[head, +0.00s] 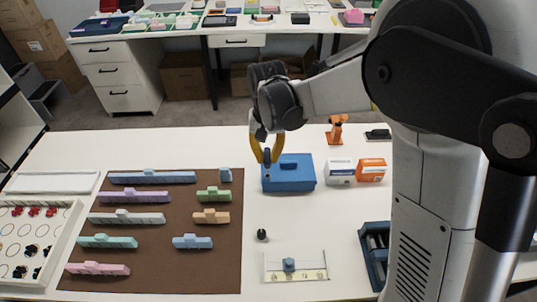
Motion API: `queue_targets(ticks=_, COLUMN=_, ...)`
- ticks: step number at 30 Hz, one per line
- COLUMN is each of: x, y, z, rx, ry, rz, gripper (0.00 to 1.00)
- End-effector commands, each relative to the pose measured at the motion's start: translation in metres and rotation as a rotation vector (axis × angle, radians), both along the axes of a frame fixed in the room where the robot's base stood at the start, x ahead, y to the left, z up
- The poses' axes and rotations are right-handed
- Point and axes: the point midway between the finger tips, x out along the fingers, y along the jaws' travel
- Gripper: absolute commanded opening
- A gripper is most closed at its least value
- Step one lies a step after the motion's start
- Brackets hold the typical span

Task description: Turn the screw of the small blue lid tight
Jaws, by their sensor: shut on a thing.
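A blue box with a flat blue lid (297,183) and a raised bar on top stands on the white table, right of the brown mat. My gripper (267,162) points down at the lid's left end, its yellow fingers closed around a small dark piece, which looks like the screw (267,172). The fingers hide much of it, and I cannot tell how deep it sits. A smaller blue block (289,265) sits on a white plate (310,275) near the table's front.
A small black knob (262,234) stands in front of the box. White (341,171) and orange (371,170) cartons are close on its right. An orange tool (336,130) stands behind. Several coloured bars lie on the brown mat (150,268). A dark blue rack (374,250) is at front right.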

Motion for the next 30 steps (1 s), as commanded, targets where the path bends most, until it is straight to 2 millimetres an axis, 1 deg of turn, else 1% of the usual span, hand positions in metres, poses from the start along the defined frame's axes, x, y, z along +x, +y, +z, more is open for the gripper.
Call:
queue_targets(ticks=8, x=0.000, y=0.000, z=0.001, rx=0.000, ry=0.000, rz=0.000, gripper=0.00)
queue_targets(ticks=30, x=0.000, y=0.000, z=-0.013, rx=0.000, ry=0.000, rz=0.000, gripper=0.00)
